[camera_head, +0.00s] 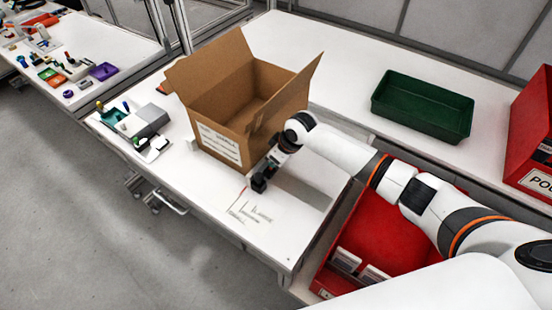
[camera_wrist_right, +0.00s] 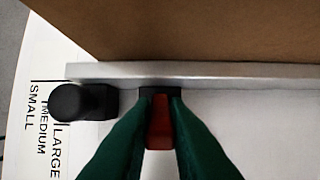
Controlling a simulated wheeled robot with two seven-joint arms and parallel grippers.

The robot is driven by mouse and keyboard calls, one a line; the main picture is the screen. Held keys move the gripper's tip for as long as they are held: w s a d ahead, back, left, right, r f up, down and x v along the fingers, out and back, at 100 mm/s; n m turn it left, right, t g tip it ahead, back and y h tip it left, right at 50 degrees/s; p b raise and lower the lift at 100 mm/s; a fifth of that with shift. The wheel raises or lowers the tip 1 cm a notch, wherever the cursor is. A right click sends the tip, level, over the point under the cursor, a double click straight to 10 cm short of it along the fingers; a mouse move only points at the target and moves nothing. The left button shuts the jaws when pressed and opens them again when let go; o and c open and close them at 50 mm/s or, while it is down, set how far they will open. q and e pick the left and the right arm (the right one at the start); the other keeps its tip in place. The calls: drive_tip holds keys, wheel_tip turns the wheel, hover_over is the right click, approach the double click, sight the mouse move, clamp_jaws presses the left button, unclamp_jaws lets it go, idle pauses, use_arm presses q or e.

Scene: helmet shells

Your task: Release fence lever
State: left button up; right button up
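The red fence lever (camera_wrist_right: 159,122) shows in the right wrist view, below the middle of a grey metal fence bar (camera_wrist_right: 230,70). The green fingers of my right gripper (camera_wrist_right: 160,108) stand on both sides of the lever and appear closed against it. A black knob (camera_wrist_right: 82,101) sits at the fence's left end. Printed size marks LARGE, MEDIUM and SMALL (camera_wrist_right: 45,118) lie beside it on the white table. In the head view my right gripper (camera_head: 264,177) is low beside the open cardboard box (camera_head: 215,147); the lever is hidden there. My left gripper is not in view.
The box stands on the white table (camera_head: 285,233) against the fence's far side. A green tray (camera_head: 422,108) is at the back right, with red bins (camera_head: 390,225) near my arm. Small parts (camera_head: 150,120) lie left of the box. The front table corner is clear.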

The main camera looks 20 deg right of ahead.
clamp_jaws()
drive_tip(key=shift+w+a+r+g+h+p, duration=0.2)
drive_tip(key=shift+r+g+h+p, duration=0.1)
drive_tip(key=shift+p, duration=0.25)
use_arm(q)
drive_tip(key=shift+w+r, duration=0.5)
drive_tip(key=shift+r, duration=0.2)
use_arm(e)
drive_tip(key=shift+w+a+f+g+h, duration=0.15)
drive_tip(key=shift+w+a+g+h, duration=0.15)
drive_tip(key=shift+g+h, duration=0.25)
drive_tip(key=shift+d, duration=0.1)
drive_tip(key=o, duration=0.7)
unclamp_jaws()
